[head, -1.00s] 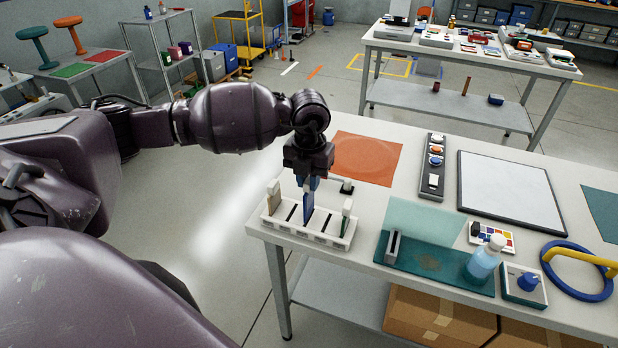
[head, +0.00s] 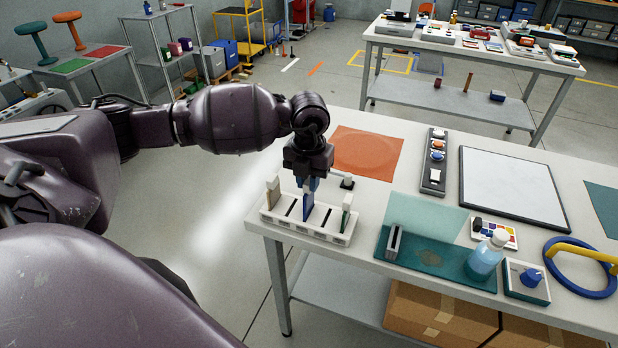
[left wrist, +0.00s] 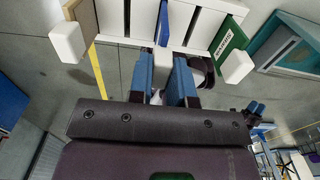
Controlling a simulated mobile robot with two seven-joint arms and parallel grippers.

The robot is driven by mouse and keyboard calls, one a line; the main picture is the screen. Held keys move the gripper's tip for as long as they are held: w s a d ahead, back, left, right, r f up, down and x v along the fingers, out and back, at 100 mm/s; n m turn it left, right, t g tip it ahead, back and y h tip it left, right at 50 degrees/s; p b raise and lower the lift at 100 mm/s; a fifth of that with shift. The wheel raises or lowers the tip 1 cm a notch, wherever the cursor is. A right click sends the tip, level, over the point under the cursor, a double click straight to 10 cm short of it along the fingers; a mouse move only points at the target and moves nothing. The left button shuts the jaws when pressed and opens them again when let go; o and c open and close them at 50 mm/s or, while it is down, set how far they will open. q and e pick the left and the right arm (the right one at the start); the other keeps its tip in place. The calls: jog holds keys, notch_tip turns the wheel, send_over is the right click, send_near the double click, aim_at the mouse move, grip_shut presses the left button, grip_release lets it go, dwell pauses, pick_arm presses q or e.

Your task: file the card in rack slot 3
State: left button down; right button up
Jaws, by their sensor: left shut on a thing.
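The blue card (head: 308,207) stands upright at the middle of the white rack (head: 337,238). Its lower edge appears to be in the third slot from the left. My left gripper (head: 311,182) is directly above the rack, shut on the card's upper part. The left wrist view shows the gripper's blue fingers (left wrist: 163,85) on either side of the card (left wrist: 163,24), seen edge-on. A beige card (head: 272,192) stands in the rack's left end slot and a green card (head: 346,216) in its right end slot. The slots on both sides of the blue card look empty. My right gripper is out of view.
The rack stands near the table's (head: 365,222) left front corner. An orange mat (head: 366,150) lies behind it. To the right are a teal mat (head: 440,268), a bottle (head: 484,262), a blue-knobbed box (head: 530,283) and a framed white board (head: 512,185).

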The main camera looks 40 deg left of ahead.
pick_arm(q)
jog(key=shift+f, duration=0.35)
jog(key=shift+f+b, duration=0.45)
jog(key=shift+f, duration=0.2)
jog(key=c, duration=1)
grip_release()
notch_tip(320, 180, up, 11)
jog(key=shift+f, duration=0.1)
